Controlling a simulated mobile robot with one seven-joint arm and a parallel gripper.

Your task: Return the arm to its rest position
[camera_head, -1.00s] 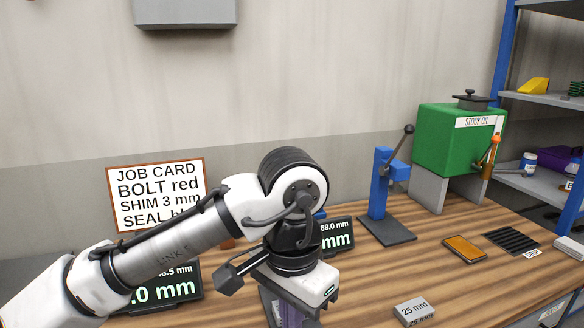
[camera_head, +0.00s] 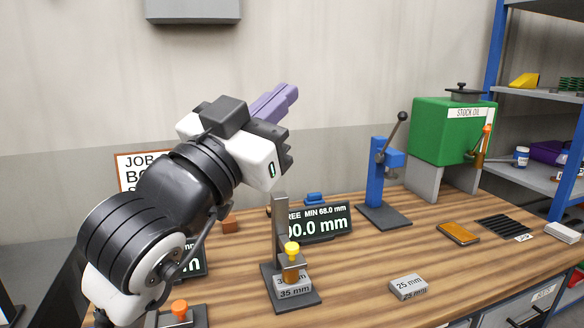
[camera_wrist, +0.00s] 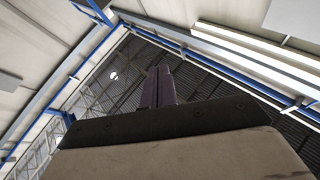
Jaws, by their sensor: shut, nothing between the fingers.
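My gripper (camera_head: 287,96) is raised above the wooden bench in the head view. Its purple fingers are together and empty, pointing up and to the right. The arm folds up from the lower left of the picture, hiding part of the job card (camera_head: 133,163). In the wrist view the shut purple fingers (camera_wrist: 158,87) point up toward the roof beams and a lamp, with nothing between them.
Below my gripper a grey stand (camera_head: 281,238) holds a yellow-topped piece over blocks marked 35 mm. A display (camera_head: 318,223), a blue press (camera_head: 378,180), a green oil tank (camera_head: 440,140) and a 25 mm block (camera_head: 408,287) are to the right. The air around my gripper looks clear.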

